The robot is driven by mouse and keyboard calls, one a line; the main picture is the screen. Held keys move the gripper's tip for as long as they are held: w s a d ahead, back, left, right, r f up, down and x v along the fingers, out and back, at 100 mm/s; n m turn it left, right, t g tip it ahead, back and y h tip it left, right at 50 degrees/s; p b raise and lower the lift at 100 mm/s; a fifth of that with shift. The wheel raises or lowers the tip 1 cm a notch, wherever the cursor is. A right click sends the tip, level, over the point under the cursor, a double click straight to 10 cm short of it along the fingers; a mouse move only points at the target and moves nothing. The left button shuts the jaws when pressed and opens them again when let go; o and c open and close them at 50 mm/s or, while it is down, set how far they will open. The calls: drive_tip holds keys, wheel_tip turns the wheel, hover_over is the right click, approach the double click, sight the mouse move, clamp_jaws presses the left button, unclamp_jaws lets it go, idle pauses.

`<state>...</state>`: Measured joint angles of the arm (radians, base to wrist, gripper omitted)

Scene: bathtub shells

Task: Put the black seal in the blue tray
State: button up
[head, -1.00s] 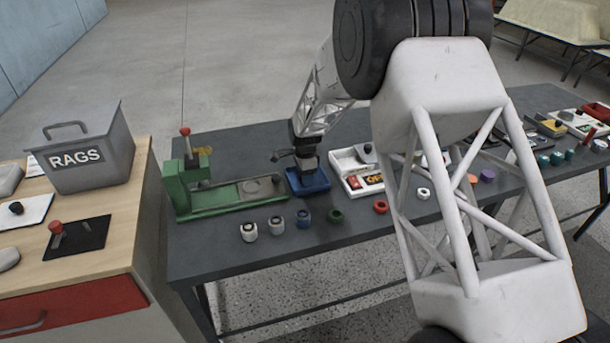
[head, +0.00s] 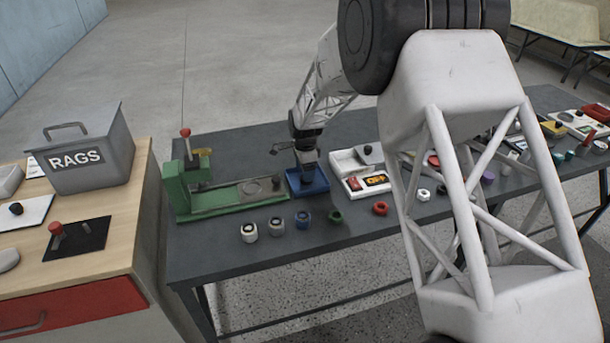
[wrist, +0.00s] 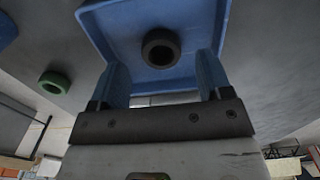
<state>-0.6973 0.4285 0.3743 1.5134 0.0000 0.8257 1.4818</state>
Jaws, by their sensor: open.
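The blue tray (head: 318,188) sits on the dark bench, just right of the green fixture. It also fills the top of the wrist view (wrist: 112,30). The black seal (wrist: 160,60), a thick dark ring, lies inside the tray, apart from its walls. My gripper (wrist: 162,68) is open, its two blue fingers apart on either side of the ring and not touching it. In the head view my gripper (head: 307,172) is low over the tray, and the seal is hidden there.
Several rings line the front, including a green ring (head: 336,216) and a red ring (head: 381,208). The bench behind the tray is clear.

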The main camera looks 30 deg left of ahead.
wheel_tip(320, 180, up, 9)
idle(0.4)
idle(0.5)
idle(0.4)
drive_tip(key=s+d+r+n, duration=0.1)
drive_tip(key=s+d+r, duration=0.35)
drive_tip(key=d, duration=0.75)
drive_tip(key=s+d+r+n+t, duration=0.1)
drive_tip(key=s+d+r+n, duration=0.1)
drive_tip(key=d+r, duration=0.8)
drive_tip(key=s+d+r+n, duration=0.1)
drive_tip(key=s+d+r, duration=0.35)
drive_tip(key=d, duration=0.95)
drive_tip(key=s+d+r+n+t, duration=0.1)
drive_tip(key=s+d+r+n, duration=0.15)
drive_tip(key=s+d, duration=1.2)
drive_tip(key=s+d+f+n, duration=0.1)
drive_tip(key=s+d, duration=0.3)
drive_tip(key=s, duration=0.3)
drive_tip(key=s+d+f+n, duration=0.1)
drive_tip(key=s+d+f, duration=0.1)
drive_tip(key=s+d, duration=0.2)
drive_tip(key=shift+s+d+t, duration=0.15)
drive_tip(key=shift+s+t, duration=0.15)
drive_tip(key=shift+s, duration=1.55)
